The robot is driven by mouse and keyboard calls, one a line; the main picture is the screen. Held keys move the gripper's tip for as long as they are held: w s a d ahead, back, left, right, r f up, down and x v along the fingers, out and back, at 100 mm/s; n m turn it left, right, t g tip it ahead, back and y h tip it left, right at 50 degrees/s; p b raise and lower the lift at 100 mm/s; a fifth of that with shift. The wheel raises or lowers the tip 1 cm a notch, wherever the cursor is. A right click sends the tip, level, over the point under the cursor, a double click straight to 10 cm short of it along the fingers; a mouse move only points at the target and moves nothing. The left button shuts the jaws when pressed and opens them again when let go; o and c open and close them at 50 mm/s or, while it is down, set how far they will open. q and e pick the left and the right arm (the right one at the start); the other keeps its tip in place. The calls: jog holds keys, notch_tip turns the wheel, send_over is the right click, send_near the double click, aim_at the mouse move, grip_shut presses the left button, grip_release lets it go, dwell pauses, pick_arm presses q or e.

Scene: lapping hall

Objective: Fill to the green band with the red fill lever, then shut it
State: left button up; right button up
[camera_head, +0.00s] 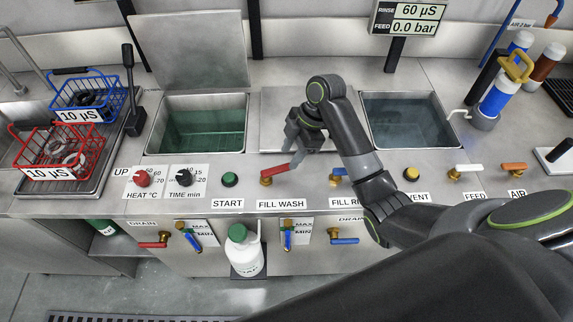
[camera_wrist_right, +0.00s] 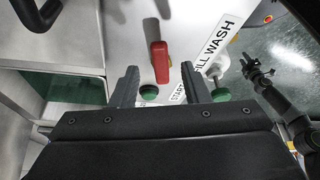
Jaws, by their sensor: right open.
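The red fill lever (camera_head: 275,171) sits on its brass valve above the FILL WASH label on the bench front. It also shows in the right wrist view (camera_wrist_right: 160,62), beyond my fingertips. My right gripper (camera_head: 299,140) is open and empty, close above the lever; I cannot tell whether it touches it. In the wrist view the two fingers (camera_wrist_right: 160,88) stand apart on either side of the lever's line. The wash tank (camera_head: 158,149) holds greenish liquid; I cannot make out a green band for certain. A dark gripper, seemingly my left (camera_wrist_right: 258,74), shows over the floor, its jaws unclear.
A green START button (camera_head: 230,180) is left of the lever and a blue-handled FILL valve (camera_head: 338,178) right of it. A white bottle (camera_head: 244,255) stands below. Red (camera_head: 62,150) and blue (camera_head: 88,97) baskets are at the left. The wash lid (camera_head: 200,50) stands raised.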

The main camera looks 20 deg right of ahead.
aim_at(284, 167)
jog(key=shift+x, duration=1.8)
grip_shut()
